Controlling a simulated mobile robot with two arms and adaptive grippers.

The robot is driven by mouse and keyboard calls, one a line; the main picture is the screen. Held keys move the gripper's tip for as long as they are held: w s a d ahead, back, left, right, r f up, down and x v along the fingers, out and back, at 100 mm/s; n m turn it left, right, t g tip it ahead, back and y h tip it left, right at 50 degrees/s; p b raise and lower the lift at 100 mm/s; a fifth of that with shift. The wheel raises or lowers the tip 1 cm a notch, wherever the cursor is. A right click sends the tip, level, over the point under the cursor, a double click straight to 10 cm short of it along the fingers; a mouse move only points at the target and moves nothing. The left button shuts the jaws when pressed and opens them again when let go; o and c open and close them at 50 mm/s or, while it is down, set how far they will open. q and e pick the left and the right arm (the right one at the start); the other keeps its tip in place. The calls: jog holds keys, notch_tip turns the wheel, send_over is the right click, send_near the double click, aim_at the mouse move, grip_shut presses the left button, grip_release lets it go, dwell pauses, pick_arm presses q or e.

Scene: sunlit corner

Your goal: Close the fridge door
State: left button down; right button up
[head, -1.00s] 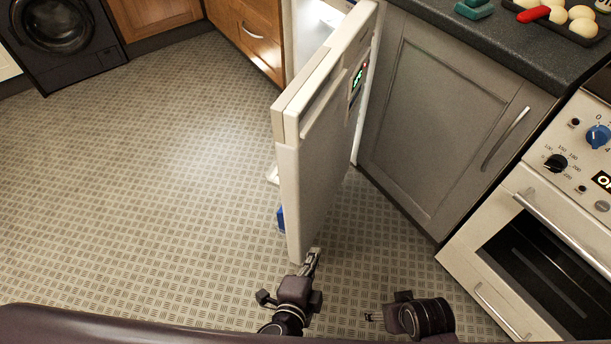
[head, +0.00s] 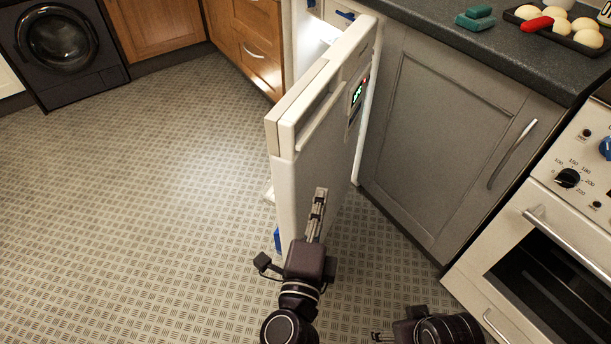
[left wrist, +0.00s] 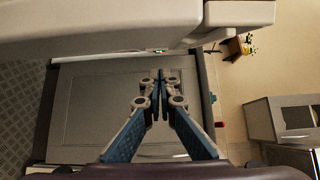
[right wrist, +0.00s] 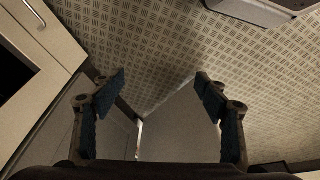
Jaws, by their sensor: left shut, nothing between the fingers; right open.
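The white fridge door (head: 310,165) stands wide open, swung out from the lit fridge (head: 312,45). Its outer face, with a green display (head: 357,92), is turned toward the grey cabinet. My left gripper (head: 319,192) is shut and empty. It shows in front of the door's outer face, near the free edge; I cannot tell whether it touches. In the left wrist view its fingers (left wrist: 161,75) are together, with the white door (left wrist: 110,30) across the top. My right gripper (head: 377,337) is low near the bottom edge; its fingers (right wrist: 161,85) are open and empty.
The grey cabinet (head: 445,130) stands right of the fridge, under a dark worktop (head: 470,45) with a tray of pale round items (head: 560,32). A white oven (head: 560,230) is at right. Wooden drawers (head: 245,40) stand left of the fridge. The floor (head: 150,200) at left is clear.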

aim_at(305, 180)
pick_arm(q)
jog(key=shift+w+a+p, duration=0.2)
jog(key=shift+w+a, duration=0.3)
jog(key=shift+w, duration=0.35)
jog(key=shift+w+a+p, duration=0.15)
jog(key=shift+w+a, duration=0.4)
jog(key=shift+w, duration=0.35)
jog(key=shift+w+a+p, duration=0.2)
jog(key=shift+w+a, duration=0.3)
jog(key=shift+w, duration=0.35)
pick_arm(e)
jog(key=shift+s+x, duration=0.2)
jog(key=shift+x, duration=0.65)
jog(key=shift+s+x, duration=0.15)
jog(key=shift+x, duration=0.7)
jog(key=shift+s+x, duration=0.2)
jog(key=shift+x, duration=0.65)
jog(key=shift+f, duration=0.15)
